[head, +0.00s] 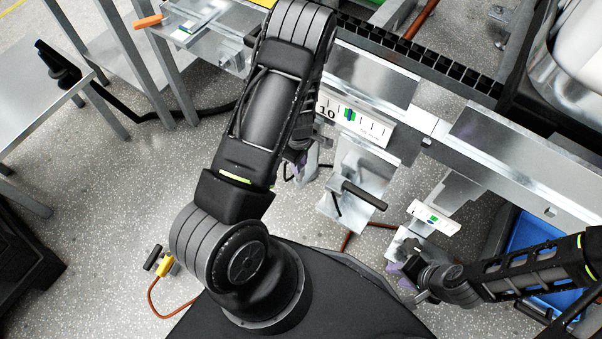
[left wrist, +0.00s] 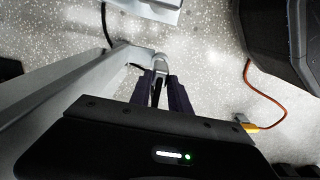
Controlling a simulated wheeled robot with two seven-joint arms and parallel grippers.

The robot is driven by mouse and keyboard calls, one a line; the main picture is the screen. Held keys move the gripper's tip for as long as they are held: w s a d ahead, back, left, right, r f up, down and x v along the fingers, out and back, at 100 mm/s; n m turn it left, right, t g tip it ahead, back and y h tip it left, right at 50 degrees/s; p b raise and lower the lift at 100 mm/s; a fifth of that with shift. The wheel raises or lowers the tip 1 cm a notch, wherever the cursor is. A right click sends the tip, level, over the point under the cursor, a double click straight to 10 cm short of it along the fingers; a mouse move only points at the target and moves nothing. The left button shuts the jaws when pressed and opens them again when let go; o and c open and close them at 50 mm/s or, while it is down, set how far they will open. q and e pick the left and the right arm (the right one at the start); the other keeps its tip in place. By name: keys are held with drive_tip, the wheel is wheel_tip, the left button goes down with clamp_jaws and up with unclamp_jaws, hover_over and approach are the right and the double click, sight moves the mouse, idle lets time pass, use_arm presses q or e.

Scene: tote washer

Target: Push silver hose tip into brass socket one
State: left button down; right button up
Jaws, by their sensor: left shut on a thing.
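My left gripper (left wrist: 165,92) is shut on a silver curved piece (left wrist: 160,64) in the left wrist view. Its rounded loop shows beyond the dark fingertips. I cannot tell whether this is the silver hose tip, as the fingers hide much of it. In the head view the left gripper (head: 298,152) hangs beside the metal frame, partly hidden by my own arm. My right gripper (head: 410,277) is at the lower right by a small metal bracket, and its finger gap is not clear. I cannot make out brass socket one in either view.
A white scale plate (head: 358,121) marked 10 sits on the metal frame. Below it, a metal bracket (head: 350,188) carries a dark rod. A blue tote (head: 530,236) is at right. An orange hose with a yellow fitting (head: 165,266) lies on the open floor at left.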

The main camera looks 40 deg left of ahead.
use_arm(q)
drive_tip(key=shift+r+p, duration=0.85)
drive_tip(key=shift+r, duration=0.25)
